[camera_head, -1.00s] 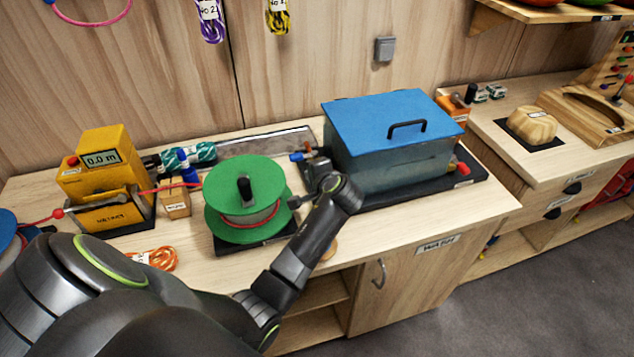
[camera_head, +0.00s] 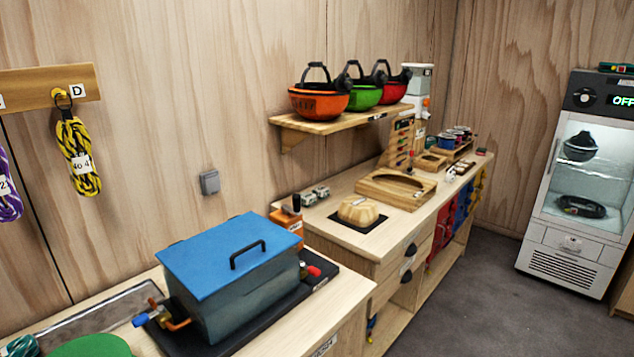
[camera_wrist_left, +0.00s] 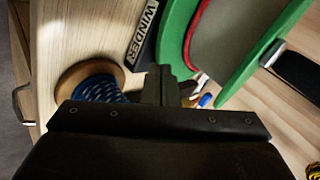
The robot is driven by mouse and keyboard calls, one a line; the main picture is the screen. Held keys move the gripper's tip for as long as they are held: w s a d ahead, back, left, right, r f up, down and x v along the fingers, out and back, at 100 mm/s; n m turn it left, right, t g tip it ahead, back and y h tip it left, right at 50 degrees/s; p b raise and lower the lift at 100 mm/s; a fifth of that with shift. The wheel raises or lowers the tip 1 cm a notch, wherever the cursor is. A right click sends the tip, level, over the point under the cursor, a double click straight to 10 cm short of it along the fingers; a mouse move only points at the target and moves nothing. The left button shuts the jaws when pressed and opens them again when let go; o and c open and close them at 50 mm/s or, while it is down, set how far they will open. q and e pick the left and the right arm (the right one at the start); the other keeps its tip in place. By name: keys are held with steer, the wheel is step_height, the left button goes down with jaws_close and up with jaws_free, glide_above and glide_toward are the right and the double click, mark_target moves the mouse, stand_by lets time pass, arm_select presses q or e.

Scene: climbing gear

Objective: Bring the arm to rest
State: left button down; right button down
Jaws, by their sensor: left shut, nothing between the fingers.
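My left gripper (camera_wrist_left: 170,88) shows only in the left wrist view. Its dark fingers are together and nothing is held between them. It is by the green winder reel (camera_wrist_left: 180,45) at the upper right, close to the "WINDER" label (camera_wrist_left: 143,32); whether it touches anything I cannot tell. A wooden spool with blue cord (camera_wrist_left: 97,87) is just left of the fingers, partly hidden by the gripper body. In the head view no arm shows, and only the top edge of the green reel (camera_head: 92,346) is in view at the bottom left. My right gripper is in neither view.
A tank with a blue lid (camera_head: 225,255) stands on the bench's black tray. A second bench (camera_head: 330,210) to the right holds a wooden hold (camera_head: 358,211). Helmets sit on a wall shelf (camera_head: 340,122). A glass-fronted cabinet (camera_head: 580,180) stands far right. The floor between is clear.

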arm_select(q)
steer(key=s+d+f+n+g+h, duration=0.1)
steer(key=s+d+n+h, duration=0.15)
steer(key=s, duration=0.85)
steer(key=s+d+f+n+g+h, duration=0.1)
steer(key=s+n+h, duration=0.15)
steer(key=s, duration=0.85)
step_height(320, 180, down, 28)
steer(key=a+r+g+b, duration=0.1)
steer(key=b, duration=0.1)
steer(key=s+d+f+g+h+b, duration=0.1)
steer(key=s+f, duration=1.4)
steer(key=f, duration=0.1)
steer(key=shift+f, duration=0.2)
steer(key=shift+s, duration=0.1)
